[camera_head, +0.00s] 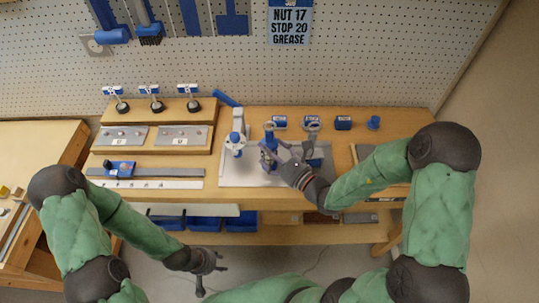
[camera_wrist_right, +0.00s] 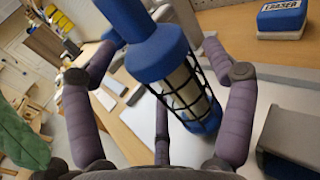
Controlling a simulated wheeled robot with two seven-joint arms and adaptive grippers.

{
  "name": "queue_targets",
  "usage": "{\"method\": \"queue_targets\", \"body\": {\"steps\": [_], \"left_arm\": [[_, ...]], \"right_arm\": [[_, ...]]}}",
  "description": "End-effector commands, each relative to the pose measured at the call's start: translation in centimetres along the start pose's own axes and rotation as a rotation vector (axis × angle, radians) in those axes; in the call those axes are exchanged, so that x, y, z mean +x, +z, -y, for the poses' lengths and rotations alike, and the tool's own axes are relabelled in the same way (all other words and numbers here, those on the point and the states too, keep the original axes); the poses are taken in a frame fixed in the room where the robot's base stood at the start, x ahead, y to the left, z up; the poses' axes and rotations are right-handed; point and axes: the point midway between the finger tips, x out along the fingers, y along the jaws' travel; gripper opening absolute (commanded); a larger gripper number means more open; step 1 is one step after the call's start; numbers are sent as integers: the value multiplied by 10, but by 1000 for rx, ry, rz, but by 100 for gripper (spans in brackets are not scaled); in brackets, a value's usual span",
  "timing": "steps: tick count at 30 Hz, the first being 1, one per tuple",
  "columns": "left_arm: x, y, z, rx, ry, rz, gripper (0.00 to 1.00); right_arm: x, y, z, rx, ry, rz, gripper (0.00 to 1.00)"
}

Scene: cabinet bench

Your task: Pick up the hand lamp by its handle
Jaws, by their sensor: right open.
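The hand lamp (camera_head: 270,134) stands on the bench in the head view, with a blue upper part and a dark wire cage around its bulb. In the right wrist view the lamp (camera_wrist_right: 155,52) runs slantwise between my right gripper's fingers, blue handle at the top, cage below. My right gripper (camera_head: 287,146) is open around the lamp, its fingers spread on both sides; gaps show in the wrist view, where the gripper (camera_wrist_right: 160,62) has not closed on it. My left gripper (camera_head: 212,276) is open and empty, low in front of the bench.
A white and blue device (camera_head: 236,140) stands close left of the lamp. A blue labelled block (camera_wrist_right: 282,17) and other small blue blocks line the bench's back. Metal plates (camera_head: 183,137) lie on the left.

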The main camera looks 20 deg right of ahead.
Motion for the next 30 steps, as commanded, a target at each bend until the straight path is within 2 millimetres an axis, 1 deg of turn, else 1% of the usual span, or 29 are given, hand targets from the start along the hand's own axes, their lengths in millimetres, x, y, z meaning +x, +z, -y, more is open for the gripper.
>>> {"method": "queue_targets", "body": {"steps": [3,7,10,16,17,18,20,21,23,30], "left_arm": [[5,0,2,0,0,0,40],[7,0,3,0,0,0,40],[8,0,3,0,0,0,40],[7,0,3,0,0,0,40],[7,0,3,0,0,0,40],[7,0,3,0,0,0,40],[7,0,3,0,0,0,40],[7,0,3,0,0,0,40],[7,0,3,0,0,0,40],[7,0,3,0,0,0,40]], "right_arm": [[18,-1,-1,-1,3,1,84],[30,-1,-1,-1,2,1,84],[34,0,-1,0,1,0,84],[34,0,0,1,0,0,84],[34,0,0,1,0,-1,75],[34,0,0,1,0,0,64],[34,0,0,1,0,0,47],[34,0,0,1,0,0,36],[33,0,0,0,0,0,19],[34,0,0,-1,0,1,16]]}}
